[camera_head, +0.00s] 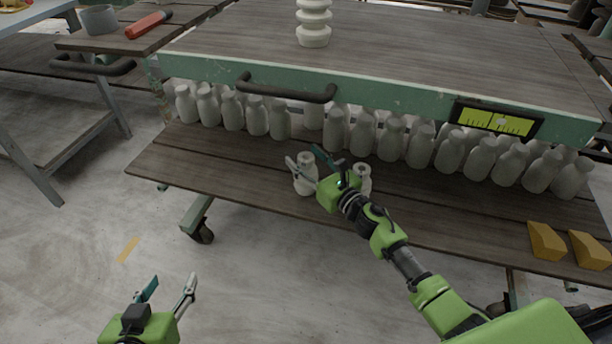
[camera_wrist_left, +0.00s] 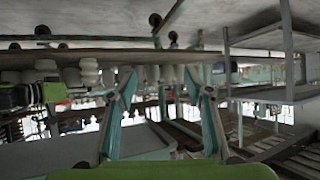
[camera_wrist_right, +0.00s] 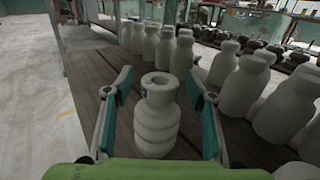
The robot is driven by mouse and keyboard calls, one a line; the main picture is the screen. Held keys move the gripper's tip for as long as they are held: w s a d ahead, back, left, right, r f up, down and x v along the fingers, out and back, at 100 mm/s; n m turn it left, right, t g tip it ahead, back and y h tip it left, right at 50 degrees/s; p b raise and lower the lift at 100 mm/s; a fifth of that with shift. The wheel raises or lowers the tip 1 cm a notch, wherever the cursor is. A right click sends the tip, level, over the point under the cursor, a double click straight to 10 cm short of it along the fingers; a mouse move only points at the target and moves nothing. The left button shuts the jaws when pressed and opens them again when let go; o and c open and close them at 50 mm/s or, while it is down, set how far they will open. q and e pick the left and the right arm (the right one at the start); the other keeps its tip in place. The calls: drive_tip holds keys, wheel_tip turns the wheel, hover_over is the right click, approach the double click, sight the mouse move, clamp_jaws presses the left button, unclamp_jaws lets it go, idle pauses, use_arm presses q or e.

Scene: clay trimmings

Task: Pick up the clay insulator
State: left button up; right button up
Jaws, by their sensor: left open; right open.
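A pale ribbed clay insulator (camera_head: 305,178) stands upright on the lower plank shelf, near its front edge. Another pale piece (camera_head: 364,176) is partly hidden behind my right gripper. A taller ribbed insulator (camera_head: 314,24) stands on the tabletop. My left gripper (camera_head: 168,286) is open and empty, low over the floor in front of the shelf.
A row of pale bottle-shaped pieces (camera_head: 390,138) stands behind, under the tabletop (camera_head: 420,50). Its green front edge carries a dark handle (camera_head: 285,92) and a yellow gauge (camera_head: 497,120). Yellow blocks (camera_head: 546,241) lie at the shelf's right. The floor at left is clear.

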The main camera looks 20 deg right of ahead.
clamp_jaws()
drive_tip(key=shift+r, duration=0.1)
drive_tip(key=shift+r, duration=0.1)
